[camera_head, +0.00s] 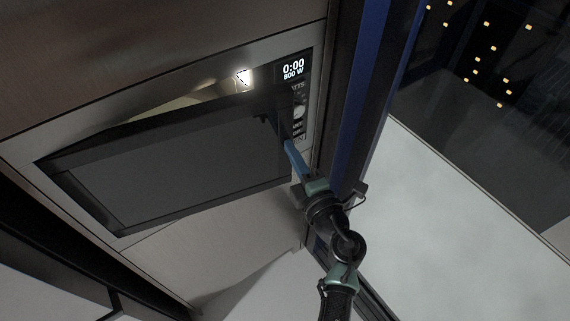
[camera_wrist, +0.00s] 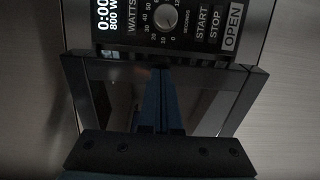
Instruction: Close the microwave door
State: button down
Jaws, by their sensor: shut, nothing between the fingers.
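The microwave door (camera_head: 180,160) is a dark panel that hangs partly open, tilted out from the built-in microwave. A lit gap shows along its upper edge in the head view. In the wrist view the door's dark frame (camera_wrist: 250,95) runs below the control panel. My gripper (camera_head: 268,122) is at the door's right end, near the control panel, with its blue fingers together and nothing between them. In the wrist view the fingers (camera_wrist: 160,75) reach to the door frame's edge. Whether they touch the door, I cannot tell.
The control panel (camera_head: 297,95) shows 0:00 and 800 W; its dial and OPEN button (camera_wrist: 234,26) show in the wrist view. A dark blue post (camera_head: 365,90) stands close to the right of my arm. Cabinet panels surround the microwave.

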jog(key=w+a+n+y+b, duration=0.1)
jog(key=w+a+b, duration=0.2)
jog(key=w, duration=0.5)
jog(key=shift+w+a+g+y, duration=0.25)
jog(key=shift+g+y, duration=0.15)
